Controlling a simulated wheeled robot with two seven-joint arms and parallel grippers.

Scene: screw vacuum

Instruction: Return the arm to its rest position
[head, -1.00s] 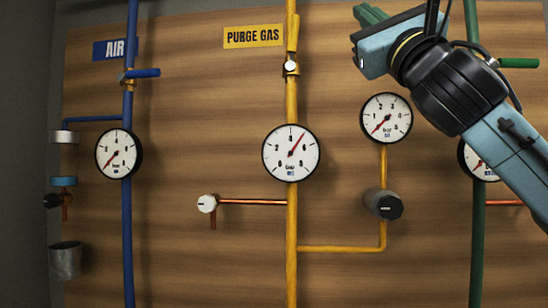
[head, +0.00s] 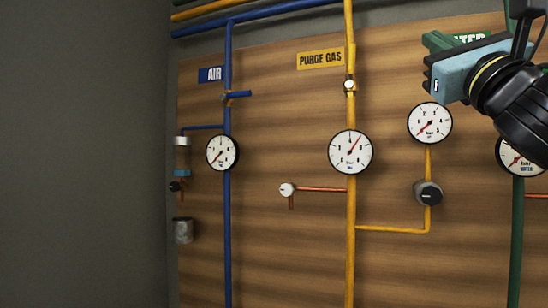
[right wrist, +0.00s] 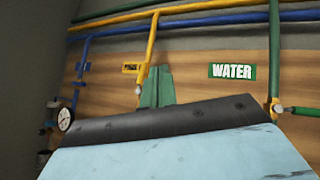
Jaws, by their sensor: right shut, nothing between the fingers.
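My right gripper (head: 436,41) is at the upper right of the head view, in front of the wooden panel and partly over the green water sign (head: 470,37). Its green fingers are shut and empty. The fingers also show in the right wrist view (right wrist: 156,88), pointing up towards the pipes, with the pale blue gripper body below. My right arm comes in from the right edge and partly hides a gauge (head: 518,158) there. My left gripper is in neither view.
The panel (head: 290,250) carries the blue air pipe (head: 228,255), the yellow purge gas pipe (head: 350,260) and the green water pipe (head: 515,245). Gauges and a dark knob (head: 428,194) stick out from it. Bare grey wall (head: 80,150) fills the left.

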